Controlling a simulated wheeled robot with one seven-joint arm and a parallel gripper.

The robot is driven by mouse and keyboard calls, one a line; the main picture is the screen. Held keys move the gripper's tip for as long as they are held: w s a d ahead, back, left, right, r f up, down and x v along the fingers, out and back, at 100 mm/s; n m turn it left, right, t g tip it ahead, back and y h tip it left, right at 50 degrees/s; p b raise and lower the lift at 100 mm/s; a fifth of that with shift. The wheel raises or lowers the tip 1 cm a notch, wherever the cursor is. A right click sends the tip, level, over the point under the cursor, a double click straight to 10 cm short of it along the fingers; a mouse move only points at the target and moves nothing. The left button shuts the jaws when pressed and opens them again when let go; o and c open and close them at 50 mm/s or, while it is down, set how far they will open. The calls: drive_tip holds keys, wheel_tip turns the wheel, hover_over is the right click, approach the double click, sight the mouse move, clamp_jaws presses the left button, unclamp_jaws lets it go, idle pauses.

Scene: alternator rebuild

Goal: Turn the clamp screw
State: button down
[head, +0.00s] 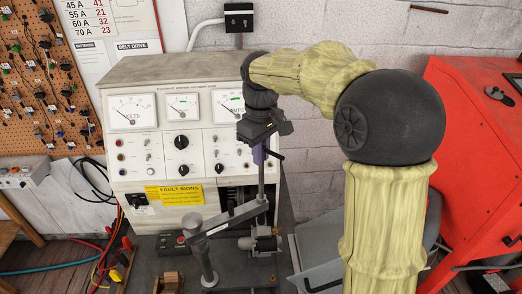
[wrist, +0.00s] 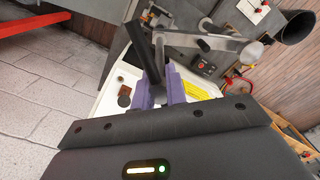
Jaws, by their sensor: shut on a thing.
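The clamp screw (head: 262,184) is a thin grey upright rod that passes through the end of a grey clamp arm (head: 233,217). The arm reaches across from a round post (head: 208,262). A small silver alternator (head: 263,242) sits under the screw. My gripper (head: 260,154) points down at the top of the screw, its purple fingers shut there. In the wrist view, the fingers (wrist: 160,88) close around the screw's top, with a dark crossbar (wrist: 140,46) beside them. The exact contact is partly hidden. Whether the screw's lower end touches the alternator is unclear.
The test bench (head: 130,166) with gauges and knobs stands close behind my gripper. A small control box (head: 172,243) with a red button sits left of the post. A red cabinet (head: 470,150) stands at the right. Cables hang at the left.

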drive_tip(key=shift+m, duration=1.2)
drive_tip(key=c, duration=1.4)
unclamp_jaws()
wheel_tip(320, 180, up, 17)
drive_tip(key=shift+r, duration=0.2)
